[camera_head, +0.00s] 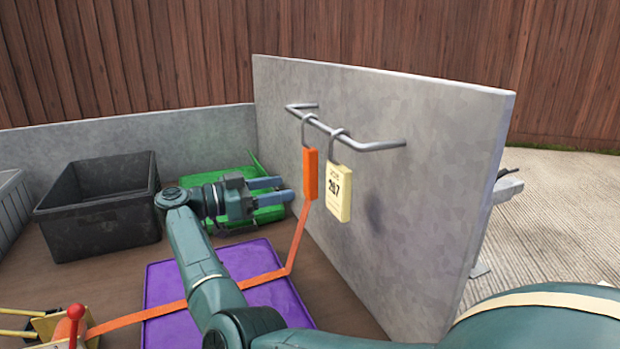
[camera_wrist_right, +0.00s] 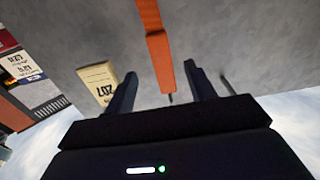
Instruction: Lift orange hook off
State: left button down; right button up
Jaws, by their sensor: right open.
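The orange hook (camera_head: 311,174) hangs by its metal loop on a bent grey bar (camera_head: 345,140) on the grey wall panel. An orange strap (camera_head: 300,235) runs down from it, then left across a purple mat (camera_head: 285,300). My right gripper (camera_head: 288,189) is open and empty, just left of the hook, its fingers pointing toward the panel. In the right wrist view, the orange hook and strap (camera_wrist_right: 153,35) show between the spread fingers (camera_wrist_right: 163,88); contact cannot be told. My left gripper is not in view.
A cream tag (camera_head: 340,194) marked 207 hangs beside the hook on the same bar. A black crate (camera_head: 100,235) stands at the left, a green object (camera_head: 225,190) behind my gripper. A wooden piece with a red knob (camera_head: 75,312) lies front left.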

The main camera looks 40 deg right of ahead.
aim_at(305, 178)
jog(key=b+x, duration=0.1)
jog(key=x, duration=0.4)
jog(key=shift+d, duration=0.15)
jog(key=x, duration=0.1)
jog(key=b+x, duration=0.1)
jog(key=x, duration=0.1)
jog(key=b+x, duration=0.1)
jog(key=shift+d+r, duration=0.25)
jog(key=shift+r, duration=0.15)
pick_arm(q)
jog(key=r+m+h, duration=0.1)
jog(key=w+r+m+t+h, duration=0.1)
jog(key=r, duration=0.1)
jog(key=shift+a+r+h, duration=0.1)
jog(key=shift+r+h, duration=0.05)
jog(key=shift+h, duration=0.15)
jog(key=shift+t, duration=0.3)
pick_arm(e)
jog(key=c, duration=1.1)
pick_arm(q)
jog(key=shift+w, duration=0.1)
pick_arm(e)
jog(key=shift+r, duration=0.15)
